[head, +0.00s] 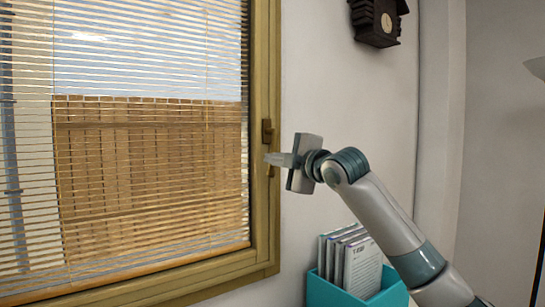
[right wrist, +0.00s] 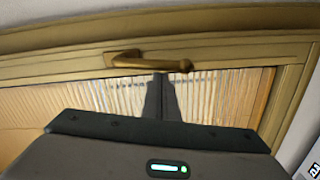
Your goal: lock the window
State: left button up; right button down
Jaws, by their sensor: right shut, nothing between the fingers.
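The window (head: 262,70) has an olive-brown wooden frame and fills the left of the head view. Its handle (head: 267,132) is on the right side of the frame, partly hidden by my gripper. In the right wrist view the handle (right wrist: 150,62) is brass-brown and lies along the frame, with a base at its left and a knob at its right end. My right gripper (head: 270,159) is shut and empty, its fingertips at the lower part of the handle. In the right wrist view the fingertips (right wrist: 160,78) are just below the handle; I cannot tell if they touch. My left gripper is not in view.
Slatted blinds (head: 150,150) cover the glass, with a wooden fence behind. A teal box (head: 345,292) with several booklets (head: 360,265) stands below my right arm. A dark wall clock (head: 378,20) hangs above on the right. The wall beside the window is otherwise bare.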

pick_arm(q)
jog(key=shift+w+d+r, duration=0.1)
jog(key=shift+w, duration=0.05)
pick_arm(e)
jog(key=shift+d, duration=0.1)
dwell(0.3)
